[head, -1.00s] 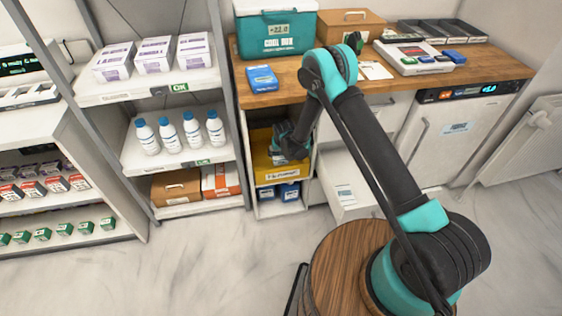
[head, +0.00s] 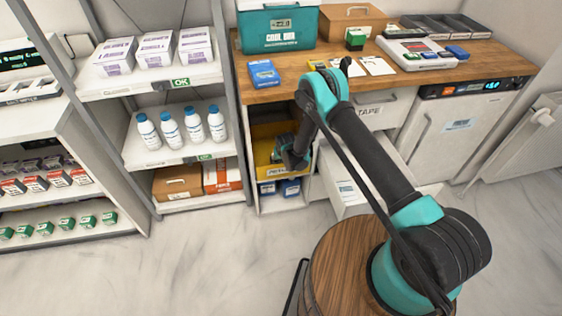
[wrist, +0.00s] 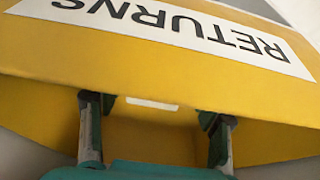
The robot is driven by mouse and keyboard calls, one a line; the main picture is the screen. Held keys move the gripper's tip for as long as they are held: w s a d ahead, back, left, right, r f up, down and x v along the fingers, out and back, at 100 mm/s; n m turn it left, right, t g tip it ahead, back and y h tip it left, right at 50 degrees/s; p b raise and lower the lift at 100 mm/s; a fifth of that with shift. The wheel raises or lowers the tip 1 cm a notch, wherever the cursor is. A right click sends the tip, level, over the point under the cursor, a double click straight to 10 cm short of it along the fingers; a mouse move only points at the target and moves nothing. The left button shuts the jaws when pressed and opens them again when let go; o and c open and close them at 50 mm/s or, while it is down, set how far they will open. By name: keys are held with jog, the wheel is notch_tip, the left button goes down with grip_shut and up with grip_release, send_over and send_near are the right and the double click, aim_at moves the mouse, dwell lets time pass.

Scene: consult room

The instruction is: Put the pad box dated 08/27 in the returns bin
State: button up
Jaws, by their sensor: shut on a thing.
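My gripper (wrist: 155,132) is down in the yellow returns bin, which stands in the cubby under the counter. The bin (wrist: 40,50) shows its upside-down RETURNS label in the wrist view; in the head view the bin (head: 264,142) is partly behind my gripper (head: 288,158). The fingers stand apart, shut on a yellow box (wrist: 152,128) with a white strip at its edge. It blends with the bin's yellow, and no date on it is readable. In the head view the held box is hidden.
An open white drawer (head: 346,190) is right of the bin. Blue boxes (head: 290,187) sit below it. A shelf with bottles (head: 170,130) stands left.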

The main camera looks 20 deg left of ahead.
jog(key=o, duration=1.2)
jog(key=shift+f, duration=0.1)
jog(key=v, duration=1.2)
